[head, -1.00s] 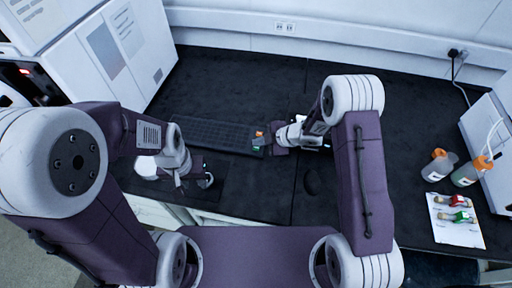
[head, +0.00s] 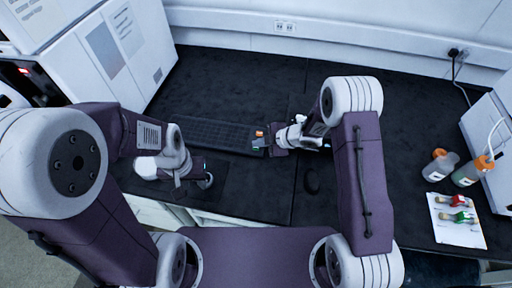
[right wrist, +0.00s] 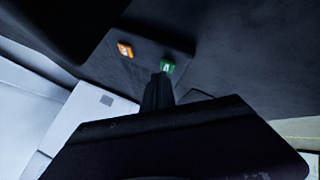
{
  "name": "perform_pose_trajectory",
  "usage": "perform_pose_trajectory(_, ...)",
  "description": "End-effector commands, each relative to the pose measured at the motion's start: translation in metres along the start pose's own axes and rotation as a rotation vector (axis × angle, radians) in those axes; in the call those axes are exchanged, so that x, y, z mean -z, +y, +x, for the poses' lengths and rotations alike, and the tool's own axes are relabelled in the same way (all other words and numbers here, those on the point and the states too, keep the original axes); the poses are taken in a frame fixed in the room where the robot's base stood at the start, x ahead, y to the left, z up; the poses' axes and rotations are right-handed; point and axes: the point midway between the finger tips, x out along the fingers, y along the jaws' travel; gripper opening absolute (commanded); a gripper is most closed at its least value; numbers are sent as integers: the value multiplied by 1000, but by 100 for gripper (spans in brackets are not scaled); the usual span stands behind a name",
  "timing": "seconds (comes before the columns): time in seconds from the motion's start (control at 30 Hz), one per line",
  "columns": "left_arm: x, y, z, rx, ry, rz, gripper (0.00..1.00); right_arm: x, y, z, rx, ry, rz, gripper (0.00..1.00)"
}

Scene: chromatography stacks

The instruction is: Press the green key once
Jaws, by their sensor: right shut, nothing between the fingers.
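The green key (right wrist: 167,66) is a small green square with a pale mark, next to the orange key (right wrist: 125,49) on a dark pad. In the head view the orange key (head: 259,133) shows at the right end of the keyboard, and the green key is mostly hidden by my right gripper (head: 268,143). In the right wrist view my right gripper (right wrist: 160,80) is shut and empty, its tips right at the green key's lower edge; I cannot tell whether they touch. My left gripper (head: 204,181) hangs over the bench's front left, away from the keys; its jaws are too small to read.
A black keyboard (head: 210,133) lies left of the keys. A dark mouse (head: 312,181) is near the front edge. Bottles (head: 440,165) and a white sheet (head: 455,232) with red and green capped vials are at right. A white instrument (head: 115,50) stands at left.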

Motion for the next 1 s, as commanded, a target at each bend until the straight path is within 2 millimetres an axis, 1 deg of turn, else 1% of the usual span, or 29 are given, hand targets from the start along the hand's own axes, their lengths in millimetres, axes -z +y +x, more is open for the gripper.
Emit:
perform_pose_trajectory(0.8, 0, 0, 5, 0, 0, 0, 36, -4, -4, 5, 1, 0, 0, 0)
perform_pose_trajectory(1.0, 0, 0, -2, 0, 0, 0, 36, -1, -1, 1, 1, 0, 0, 0)
